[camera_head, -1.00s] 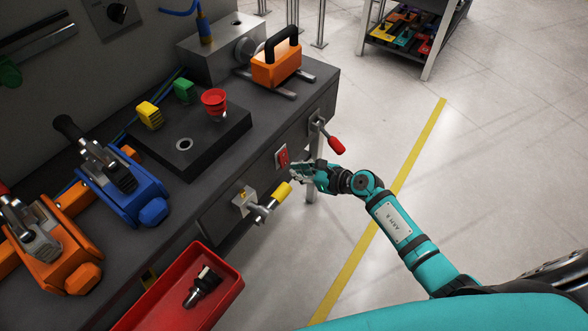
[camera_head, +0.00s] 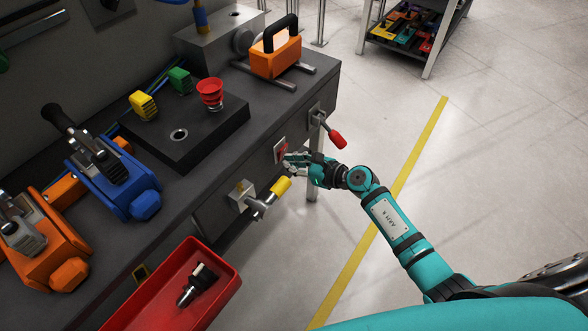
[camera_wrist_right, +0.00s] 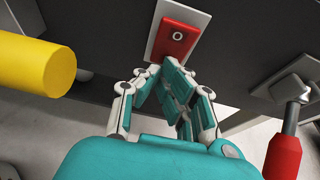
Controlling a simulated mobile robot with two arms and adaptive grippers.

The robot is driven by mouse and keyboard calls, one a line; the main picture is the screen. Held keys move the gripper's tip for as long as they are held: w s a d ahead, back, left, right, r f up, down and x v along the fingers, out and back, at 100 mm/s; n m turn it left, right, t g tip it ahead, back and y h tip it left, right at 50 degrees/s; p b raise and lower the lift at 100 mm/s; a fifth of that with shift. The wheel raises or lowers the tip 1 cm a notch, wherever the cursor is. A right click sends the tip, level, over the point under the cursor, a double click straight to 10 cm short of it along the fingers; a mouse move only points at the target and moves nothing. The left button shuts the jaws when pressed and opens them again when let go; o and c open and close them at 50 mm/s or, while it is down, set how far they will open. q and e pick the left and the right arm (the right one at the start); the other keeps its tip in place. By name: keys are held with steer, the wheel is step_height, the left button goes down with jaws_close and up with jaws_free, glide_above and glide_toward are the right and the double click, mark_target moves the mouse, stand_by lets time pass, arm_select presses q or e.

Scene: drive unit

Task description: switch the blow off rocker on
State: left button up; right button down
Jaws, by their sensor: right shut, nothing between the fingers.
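The blow off rocker (camera_head: 281,149) is a red switch on a pale plate on the bench's front face. In the right wrist view the rocker (camera_wrist_right: 180,38) shows a white "O" mark on its visible half. My right gripper (camera_head: 286,159) is shut and empty, in front of the rocker. In the wrist view its fingertips (camera_wrist_right: 168,66) are at the rocker's lower edge and hide that part; whether they touch cannot be told. My left gripper is not in view.
A yellow-handled valve (camera_head: 280,187) sticks out left of the gripper, and a red-tipped lever (camera_head: 337,140) to its right. A red tray (camera_head: 222,262) is at the lower left. The bench top (camera_head: 225,140) carries clamps and buttons. The floor at right is clear.

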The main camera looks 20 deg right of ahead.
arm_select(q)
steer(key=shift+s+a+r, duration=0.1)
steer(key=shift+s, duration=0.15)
arm_select(e)
steer(key=shift+r, duration=0.2)
arm_select(q)
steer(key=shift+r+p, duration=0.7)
steer(key=shift+p, duration=0.2)
arm_select(e)
steer(key=shift+r, duration=0.8)
steer(key=shift+f, duration=0.1)
